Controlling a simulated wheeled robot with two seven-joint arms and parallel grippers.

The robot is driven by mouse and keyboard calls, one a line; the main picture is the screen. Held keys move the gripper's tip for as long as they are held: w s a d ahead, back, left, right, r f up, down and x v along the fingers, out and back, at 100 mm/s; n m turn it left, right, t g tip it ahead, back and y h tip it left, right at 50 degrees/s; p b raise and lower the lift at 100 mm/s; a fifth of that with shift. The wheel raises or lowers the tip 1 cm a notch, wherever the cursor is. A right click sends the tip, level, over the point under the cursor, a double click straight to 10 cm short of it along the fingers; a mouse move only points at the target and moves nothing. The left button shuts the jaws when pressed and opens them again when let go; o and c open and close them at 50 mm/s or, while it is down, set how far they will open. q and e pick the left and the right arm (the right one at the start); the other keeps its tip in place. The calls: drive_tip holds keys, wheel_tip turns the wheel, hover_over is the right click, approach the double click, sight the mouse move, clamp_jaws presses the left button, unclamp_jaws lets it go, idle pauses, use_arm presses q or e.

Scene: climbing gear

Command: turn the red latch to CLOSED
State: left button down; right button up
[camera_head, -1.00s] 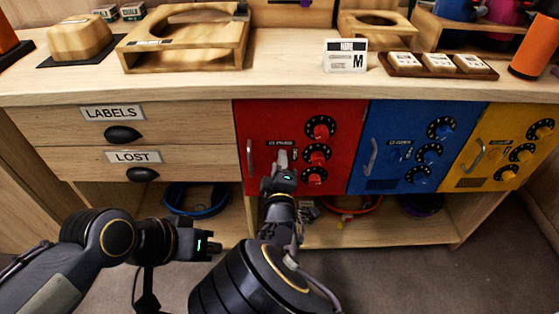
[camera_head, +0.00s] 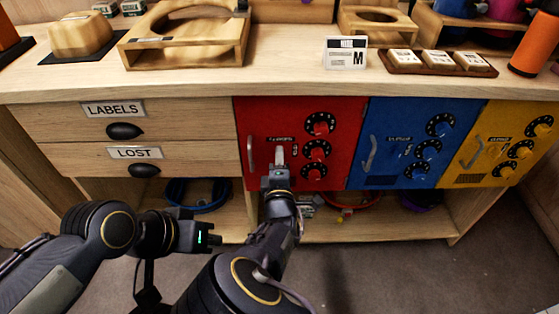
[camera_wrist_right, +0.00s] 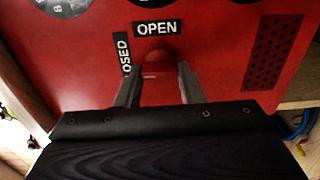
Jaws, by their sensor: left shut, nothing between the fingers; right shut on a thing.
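The red latch (camera_wrist_right: 154,62) is a rounded red knob on the red locker door (camera_wrist_right: 80,78), and in the right wrist view it lies between my right gripper's (camera_wrist_right: 157,80) fingers, just below the OPEN label (camera_wrist_right: 157,28). A CLOSED label (camera_wrist_right: 123,55), partly hidden by a finger, stands to its left. In the head view my right gripper (camera_head: 279,158) reaches the lower middle of the red door (camera_head: 345,112) and hides the latch there. My left gripper (camera_head: 212,239) is shut and empty, low in front of the shelf opening, away from the door.
Dials (camera_head: 318,124) and a grey handle (camera_head: 251,153) sit on the red door beside my right gripper. The blue door (camera_head: 380,110) and yellow door (camera_head: 490,120) are to the right. A blue coil (camera_head: 186,205) lies on the shelf below. The floor is clear at right.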

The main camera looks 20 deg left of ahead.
drive_tip(key=o, duration=1)
drive_tip(key=p+v, duration=0.1)
drive_tip(key=v, duration=0.7)
drive_tip(key=shift+w, duration=0.1)
